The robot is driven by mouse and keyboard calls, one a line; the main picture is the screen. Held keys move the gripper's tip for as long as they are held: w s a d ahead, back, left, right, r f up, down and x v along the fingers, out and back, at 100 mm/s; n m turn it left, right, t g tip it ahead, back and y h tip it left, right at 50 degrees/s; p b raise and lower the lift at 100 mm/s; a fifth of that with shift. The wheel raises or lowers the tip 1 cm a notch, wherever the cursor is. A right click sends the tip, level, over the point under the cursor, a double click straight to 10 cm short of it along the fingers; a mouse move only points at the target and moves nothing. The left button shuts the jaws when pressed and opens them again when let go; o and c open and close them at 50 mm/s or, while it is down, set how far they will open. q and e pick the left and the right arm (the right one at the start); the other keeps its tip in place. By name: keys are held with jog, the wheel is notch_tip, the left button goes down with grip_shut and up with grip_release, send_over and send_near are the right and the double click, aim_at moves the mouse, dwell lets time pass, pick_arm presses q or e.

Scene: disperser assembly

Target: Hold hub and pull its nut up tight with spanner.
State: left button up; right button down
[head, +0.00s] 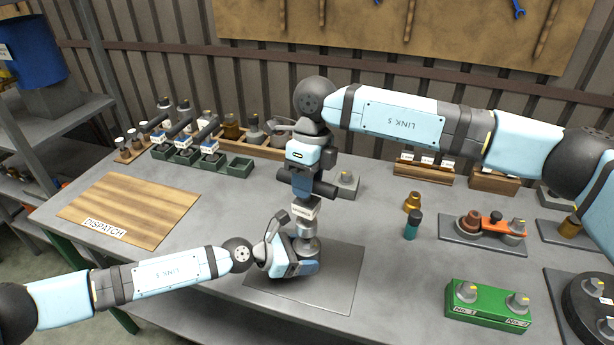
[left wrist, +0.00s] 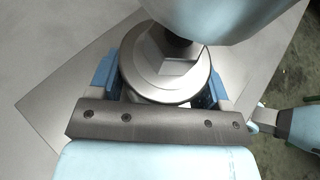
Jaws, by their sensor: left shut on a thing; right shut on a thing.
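The hub (head: 307,246) is a round silver metal part above the grey mat on the bench. My left gripper (head: 296,258) is shut on it from the left and front. In the left wrist view the hub (left wrist: 140,80) sits between the blue fingers, its stepped round top facing the camera. My right gripper (head: 304,192) is directly above, pointing down and shut on the spanner (head: 305,208), whose white-labelled block shows just over the hub. A pale rounded body covers the top of the left wrist view.
The grey mat (head: 340,285) lies under the hub. A wooden dispatch board (head: 130,208) is at left. Green bins with black-handled tools (head: 210,160) stand behind. A brass part (head: 412,201), a teal bottle (head: 411,228) and a green block (head: 488,306) are at right.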

jog(key=n, duration=0.4)
jog(key=shift+f+h, duration=0.1)
jog(key=shift+h, duration=0.3)
jog(key=n, duration=0.4)
jog(key=shift+f+n+h, duration=0.15)
jog(key=shift+n+h, duration=0.25)
jog(key=n, duration=0.4)
jog(key=shift+f+h, duration=0.15)
jog(key=shift+h, duration=0.25)
jog(key=n, duration=0.4)
jog(key=shift+w+f+t, duration=0.1)
jog(key=shift+f+t, duration=0.05)
jog(key=shift+t, duration=0.25)
jog(key=shift+f, duration=0.3)
jog(key=shift+f, duration=0.7)
jog(key=shift+f, duration=0.35)
jog(key=shift+f, duration=0.35)
